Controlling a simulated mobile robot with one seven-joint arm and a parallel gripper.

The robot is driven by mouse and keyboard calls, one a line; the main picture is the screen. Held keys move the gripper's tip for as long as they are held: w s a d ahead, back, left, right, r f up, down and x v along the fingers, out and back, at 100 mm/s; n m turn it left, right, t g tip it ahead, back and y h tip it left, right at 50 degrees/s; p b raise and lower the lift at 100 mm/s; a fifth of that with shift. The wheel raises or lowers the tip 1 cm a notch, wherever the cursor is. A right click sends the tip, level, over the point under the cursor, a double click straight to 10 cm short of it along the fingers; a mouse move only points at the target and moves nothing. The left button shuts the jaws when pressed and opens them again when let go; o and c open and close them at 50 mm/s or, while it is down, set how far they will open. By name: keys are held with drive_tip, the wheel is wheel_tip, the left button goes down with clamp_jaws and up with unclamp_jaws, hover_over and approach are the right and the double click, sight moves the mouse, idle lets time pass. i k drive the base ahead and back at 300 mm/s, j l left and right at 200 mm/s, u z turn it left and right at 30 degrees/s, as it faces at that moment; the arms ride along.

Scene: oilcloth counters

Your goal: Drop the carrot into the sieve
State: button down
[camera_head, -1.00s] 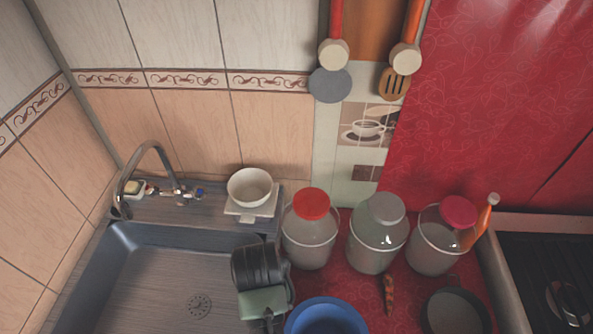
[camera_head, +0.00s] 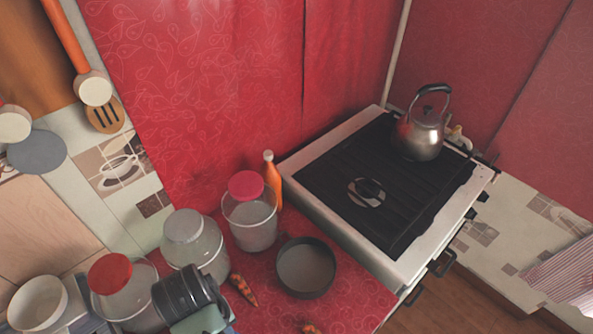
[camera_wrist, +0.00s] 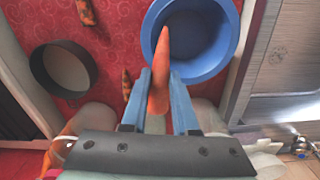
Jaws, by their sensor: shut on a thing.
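My gripper (camera_wrist: 160,82), with two blue fingers, is shut on an orange carrot (camera_wrist: 160,60) in the wrist view. The carrot points away from my gripper, and its tip overlaps the near part of the blue bowl (camera_wrist: 232,40). The height between them is unclear. A dark round shallow vessel, likely the sieve (camera_head: 306,241), stands on the red counter in front of the stove; it also shows at left in the wrist view (camera_wrist: 38,70). In the head view my arm is at lower left, and the fingers and held carrot are out of frame.
Loose mottled carrots (camera_head: 243,290) lie on the red cloth near the sieve. Lidded jars (camera_head: 250,222) and an orange bottle (camera_head: 272,182) stand behind. A stove (camera_head: 350,200) with a kettle (camera_head: 424,138) is at right. Some red cloth beside the sieve is clear.

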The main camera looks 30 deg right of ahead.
sight(313, 275)
drive_tip(key=k+z, duration=0.35)
drive_tip(key=k+l+z, duration=0.1)
drive_tip(key=k+z, duration=0.25)
drive_tip(key=i+l+u, duration=0.2)
drive_tip(key=i+l, duration=0.45)
drive_tip(key=i+l+u, duration=0.25)
drive_tip(key=i+l, duration=0.4)
drive_tip(key=l, duration=0.1)
